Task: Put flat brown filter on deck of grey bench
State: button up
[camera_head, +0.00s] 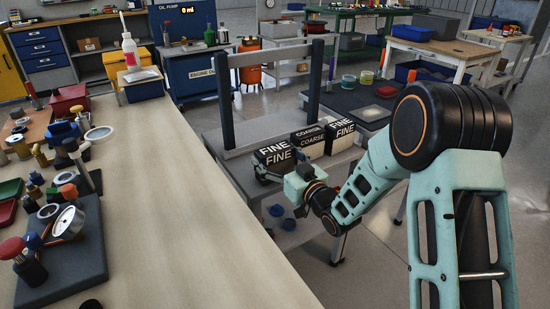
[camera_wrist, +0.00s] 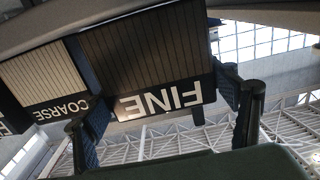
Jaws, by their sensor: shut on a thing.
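A block-shaped filter (camera_head: 274,155) with a black-and-white FINE label is at the left front of the grey bench (camera_head: 235,172). In the wrist view, this filter (camera_wrist: 150,60) shows a flat brownish pleated face and a dark edge marked FINE. My gripper (camera_head: 268,176) is at its front edge, and its fingers (camera_wrist: 165,125) lie on either side of the labelled end, shut on it. I cannot tell whether the filter rests on the deck or is slightly raised. Its far side is hidden.
A COARSE filter (camera_head: 310,138) and another FINE filter (camera_head: 342,134) stand close behind to the right. The bench has two grey uprights (camera_head: 229,105). A long pale worktop (camera_head: 160,215) with tools lies on the left. Blue cups (camera_head: 277,210) sit below the deck.

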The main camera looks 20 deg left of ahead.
jog(key=shift+f, duration=0.2)
jog(key=o, duration=1.3)
jog(key=shift+r, duration=0.1)
jog(key=shift+r, duration=0.2)
jog(key=p+v, duration=0.1)
jog(key=v, duration=1.1)
jog(key=shift+f+p, duration=0.1)
jog(key=shift+p, duration=0.25)
